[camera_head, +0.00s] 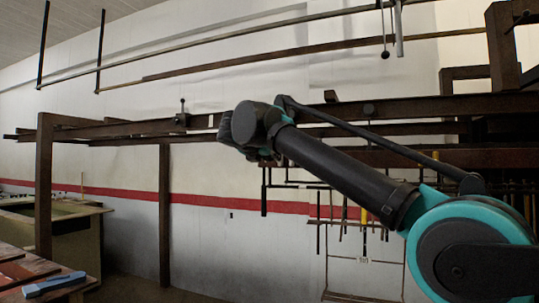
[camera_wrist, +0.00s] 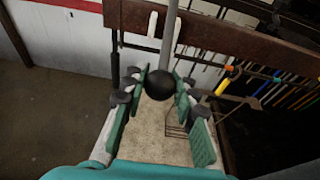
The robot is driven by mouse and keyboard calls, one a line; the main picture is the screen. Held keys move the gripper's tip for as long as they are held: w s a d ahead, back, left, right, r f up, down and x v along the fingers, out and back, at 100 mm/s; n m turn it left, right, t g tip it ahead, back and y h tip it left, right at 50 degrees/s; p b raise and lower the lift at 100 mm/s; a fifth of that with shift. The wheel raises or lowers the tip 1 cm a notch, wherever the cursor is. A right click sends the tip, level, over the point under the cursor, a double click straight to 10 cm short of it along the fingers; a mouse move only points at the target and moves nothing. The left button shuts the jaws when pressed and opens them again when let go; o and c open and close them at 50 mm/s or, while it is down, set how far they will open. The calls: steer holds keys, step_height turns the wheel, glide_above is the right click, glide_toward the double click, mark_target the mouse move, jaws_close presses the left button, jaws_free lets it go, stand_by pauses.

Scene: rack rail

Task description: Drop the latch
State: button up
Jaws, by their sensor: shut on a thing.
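In the wrist view, my gripper (camera_wrist: 162,84) has its teal pads on either side of a black ball knob (camera_wrist: 159,85), shut on it. A grey rod (camera_wrist: 169,40) runs from the knob up past a brown rail (camera_wrist: 235,38). I take this knob and rod to be the latch handle. In the head view, my wrist and forearm are in front of the long brown rail (camera_head: 420,107), and my gripper and the held knob are hidden. Another small lever with a ball top (camera_head: 182,116) stands on the rail to the left.
Brown posts (camera_head: 45,190) carry the rail. Several tools hang below it (camera_head: 345,205). A rod with a ball (camera_head: 385,53) hangs from above at the upper right. A bench with a blue object (camera_head: 54,284) is at the lower left.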

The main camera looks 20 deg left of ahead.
steer(key=shift+w+f, duration=0.8)
steer(key=shift+f, duration=0.3)
steer(key=shift+w+d+f, duration=0.2)
steer(key=shift+w+f, duration=1.2)
steer(key=shift+w, duration=0.25)
steer(key=shift+f+x, duration=0.15)
steer(key=shift+x, duration=3.05)
steer(key=shift+f+x, duration=0.15)
steer(key=shift+x, duration=3)
steer(key=o, duration=1)
steer(key=shift+s+a, duration=0.1)
steer(key=shift+s+f+v, duration=0.1)
steer(key=shift+f+v, duration=0.15)
steer(key=shift+v, duration=0.9)
steer(key=shift+s+f+v, duration=0.1)
steer(key=shift+f+v, duration=0.2)
steer(key=shift+v, duration=0.8)
steer(key=shift+f+v, duration=0.25)
steer(key=shift+v, duration=0.9)
